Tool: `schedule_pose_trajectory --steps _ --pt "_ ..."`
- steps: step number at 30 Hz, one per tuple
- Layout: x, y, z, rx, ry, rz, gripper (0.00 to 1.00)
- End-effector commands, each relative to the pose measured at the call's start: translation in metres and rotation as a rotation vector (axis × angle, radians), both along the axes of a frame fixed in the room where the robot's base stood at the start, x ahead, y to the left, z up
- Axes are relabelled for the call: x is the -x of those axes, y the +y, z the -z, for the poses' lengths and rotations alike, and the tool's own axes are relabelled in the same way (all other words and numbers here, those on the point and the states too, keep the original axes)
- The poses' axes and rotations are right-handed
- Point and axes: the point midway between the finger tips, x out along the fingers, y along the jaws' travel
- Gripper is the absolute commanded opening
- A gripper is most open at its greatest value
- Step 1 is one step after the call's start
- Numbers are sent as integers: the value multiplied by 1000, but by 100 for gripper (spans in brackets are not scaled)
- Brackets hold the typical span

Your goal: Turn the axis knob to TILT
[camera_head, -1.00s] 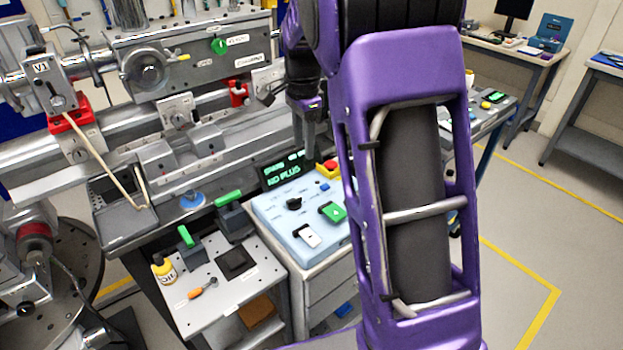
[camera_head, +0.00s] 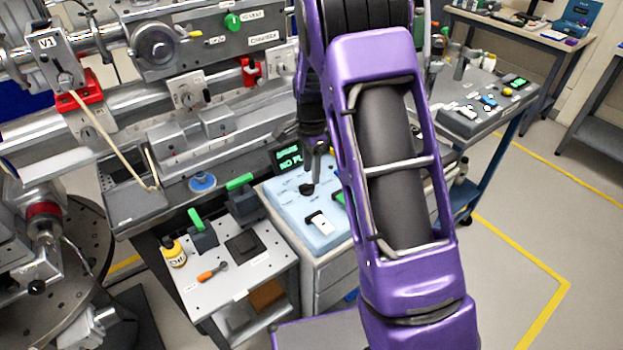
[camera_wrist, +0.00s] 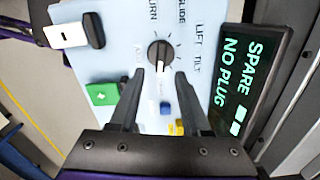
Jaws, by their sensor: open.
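The axis knob (camera_wrist: 160,54) is round and black with a pale mark, on a light blue panel (camera_wrist: 118,62) with printed labels including GLIDE, LIFT and TILT. The TILT label (camera_wrist: 197,70) lies to the right of the knob in the wrist view. In the head view my gripper (camera_head: 317,165) hangs just above the knob (camera_head: 306,189).
A display (camera_wrist: 238,80) reading SPARE NO PLUG stands beside the panel. A white rocker switch (camera_wrist: 68,34), a green button (camera_wrist: 102,94) and a blue button (camera_wrist: 165,108) share the panel.

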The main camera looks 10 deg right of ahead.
Motion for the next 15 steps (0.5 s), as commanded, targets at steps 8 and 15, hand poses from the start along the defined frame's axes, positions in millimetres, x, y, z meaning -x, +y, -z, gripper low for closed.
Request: schedule_pose_trajectory --steps 8,15 --pt "0 0 31 0 0 0 48" --pt "0 0 34 0 -1 0 48"
